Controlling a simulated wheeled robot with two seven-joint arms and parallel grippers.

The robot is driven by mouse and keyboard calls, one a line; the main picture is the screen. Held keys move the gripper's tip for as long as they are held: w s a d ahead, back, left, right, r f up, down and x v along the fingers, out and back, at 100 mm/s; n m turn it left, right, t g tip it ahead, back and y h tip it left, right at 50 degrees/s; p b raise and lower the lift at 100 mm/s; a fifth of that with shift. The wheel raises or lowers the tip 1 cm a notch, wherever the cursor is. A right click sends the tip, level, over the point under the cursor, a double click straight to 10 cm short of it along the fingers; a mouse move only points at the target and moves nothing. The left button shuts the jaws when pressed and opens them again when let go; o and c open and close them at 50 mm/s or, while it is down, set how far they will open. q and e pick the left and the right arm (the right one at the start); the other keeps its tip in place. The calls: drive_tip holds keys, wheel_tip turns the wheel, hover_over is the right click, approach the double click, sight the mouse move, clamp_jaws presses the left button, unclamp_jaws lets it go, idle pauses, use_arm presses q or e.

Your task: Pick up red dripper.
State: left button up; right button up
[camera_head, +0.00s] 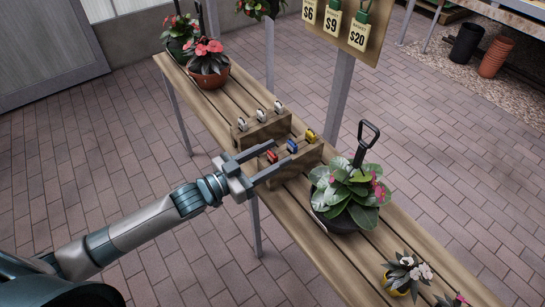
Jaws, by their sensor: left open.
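A small red dripper (271,156) sits on the front step of a wooden holder (283,172) on the slatted bench. A blue dripper (292,146) and a yellow dripper (310,136) stand to its right on the same step. My left gripper (272,163) is open. Its two fingers point at the red dripper, one on its upper side and one on its lower side in the picture. I cannot tell whether the fingers touch it. My right gripper is not in view.
Behind stands a block (263,130) with white drippers (260,115). A potted plant (346,190) with a black-handled tool is right of the holder. Pink-flowered pots (208,68) stand at the bench's far end, smaller pots (406,273) at its near end. A price board (340,22) hangs above.

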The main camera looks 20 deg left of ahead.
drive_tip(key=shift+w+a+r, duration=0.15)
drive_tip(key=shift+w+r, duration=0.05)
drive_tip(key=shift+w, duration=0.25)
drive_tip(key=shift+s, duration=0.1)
use_arm(q)
drive_tip(key=shift+c, duration=0.5)
drive_tip(key=c, duration=0.8)
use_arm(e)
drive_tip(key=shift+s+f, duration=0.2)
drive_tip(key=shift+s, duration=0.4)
use_arm(q)
drive_tip(key=shift+r, duration=0.1)
